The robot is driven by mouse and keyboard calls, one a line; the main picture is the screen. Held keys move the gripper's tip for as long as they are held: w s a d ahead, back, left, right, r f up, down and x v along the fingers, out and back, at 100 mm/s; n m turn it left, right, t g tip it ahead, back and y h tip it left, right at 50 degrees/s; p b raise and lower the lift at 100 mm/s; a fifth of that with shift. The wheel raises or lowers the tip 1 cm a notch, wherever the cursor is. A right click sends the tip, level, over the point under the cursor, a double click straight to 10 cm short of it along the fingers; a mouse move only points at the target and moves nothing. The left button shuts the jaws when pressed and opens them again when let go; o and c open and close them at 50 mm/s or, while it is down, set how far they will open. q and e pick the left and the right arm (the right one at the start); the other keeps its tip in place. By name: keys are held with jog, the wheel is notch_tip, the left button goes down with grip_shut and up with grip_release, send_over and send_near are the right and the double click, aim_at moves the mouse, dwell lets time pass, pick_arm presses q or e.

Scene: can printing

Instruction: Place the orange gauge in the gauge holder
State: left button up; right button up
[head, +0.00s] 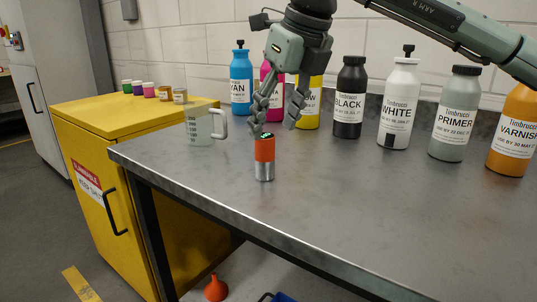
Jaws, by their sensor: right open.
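The orange gauge (264,150) stands upright on the grey metal table, near its front edge. It is a short cylinder with an orange upper part, a silver lower part and a small dark display with green marks on top. My right gripper (275,125) hangs above and behind it with fingers spread, empty. One finger is close to the gauge's top; I cannot tell whether it touches. I cannot make out a separate gauge holder. My left gripper is not in view.
Several ink bottles line the table's back, including black (349,100), white (398,105) and varnish (514,130). A clear measuring jug (200,128) stands at left. A yellow cabinet (85,150) carries small jars. The table (345,205) is clear at the front right.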

aim_at(267, 136)
jog(key=x, duration=0.3)
jog(key=p+x, duration=0.1)
jog(key=x, duration=0.2)
jog(key=shift+a+r, duration=0.15)
jog(key=shift+a, duration=0.1)
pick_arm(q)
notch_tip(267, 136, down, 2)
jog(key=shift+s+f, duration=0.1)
pick_arm(e)
jog(key=shift+w+r, duration=0.1)
grip_shut()
